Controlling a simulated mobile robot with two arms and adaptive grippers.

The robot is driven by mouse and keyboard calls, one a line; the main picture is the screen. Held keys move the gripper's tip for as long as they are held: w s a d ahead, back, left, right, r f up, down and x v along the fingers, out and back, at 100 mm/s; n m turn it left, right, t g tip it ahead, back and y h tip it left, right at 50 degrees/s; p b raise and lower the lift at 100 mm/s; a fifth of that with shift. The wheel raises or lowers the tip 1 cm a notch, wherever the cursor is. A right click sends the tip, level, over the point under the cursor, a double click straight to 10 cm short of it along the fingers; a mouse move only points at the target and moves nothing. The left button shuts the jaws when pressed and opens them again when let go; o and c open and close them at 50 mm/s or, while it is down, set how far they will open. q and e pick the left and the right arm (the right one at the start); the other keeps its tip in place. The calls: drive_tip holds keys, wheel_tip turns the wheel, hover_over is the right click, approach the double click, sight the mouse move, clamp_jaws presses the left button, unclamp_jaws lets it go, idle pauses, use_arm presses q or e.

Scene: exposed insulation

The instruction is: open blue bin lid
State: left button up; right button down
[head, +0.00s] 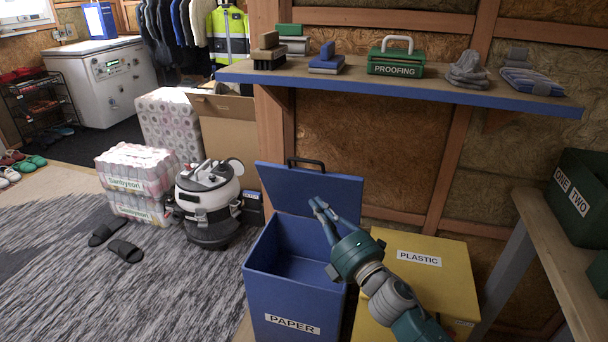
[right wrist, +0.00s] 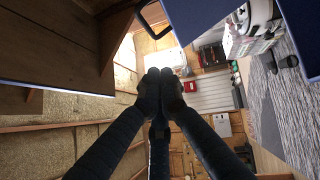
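The blue bin (head: 292,300) labelled PAPER stands on the floor, and its dark inside shows from above. Its blue lid (head: 340,190) is raised to a steep tilt at the back of the bin, with a black handle (head: 306,162) on its top edge. My right gripper (head: 318,204) is over the bin opening, in front of the lid; whether it touches the lid I cannot tell. In the right wrist view its fingertips (right wrist: 161,76) meet with nothing visible between them. The lid (right wrist: 195,14) and handle (right wrist: 150,18) also show there. My left gripper is not in view.
A yellow bin (head: 440,270) labelled PLASTIC stands right of the blue bin. A blue-edged shelf (head: 400,85) with brushes and a green PROOFING box (head: 397,62) hangs above. A vacuum cleaner (head: 208,205) stands to the left. A bench (head: 565,240) is at right.

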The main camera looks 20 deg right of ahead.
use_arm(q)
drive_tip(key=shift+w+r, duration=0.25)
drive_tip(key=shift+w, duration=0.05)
use_arm(e)
drive_tip(key=shift+w+d+x, duration=0.1)
drive_tip(key=shift+d+x, duration=0.4)
drive_tip(key=shift+x, duration=1.55)
drive_tip(key=shift+w+d+x, duration=0.1)
drive_tip(key=shift+d+x, duration=0.35)
drive_tip(key=shift+x, duration=1.6)
drive_tip(key=shift+w+d+x, duration=0.1)
drive_tip(key=shift+d+x, duration=0.4)
drive_tip(key=shift+x, duration=1.6)
drive_tip(key=shift+s+r, duration=0.1)
drive_tip(key=shift+r, duration=0.05)
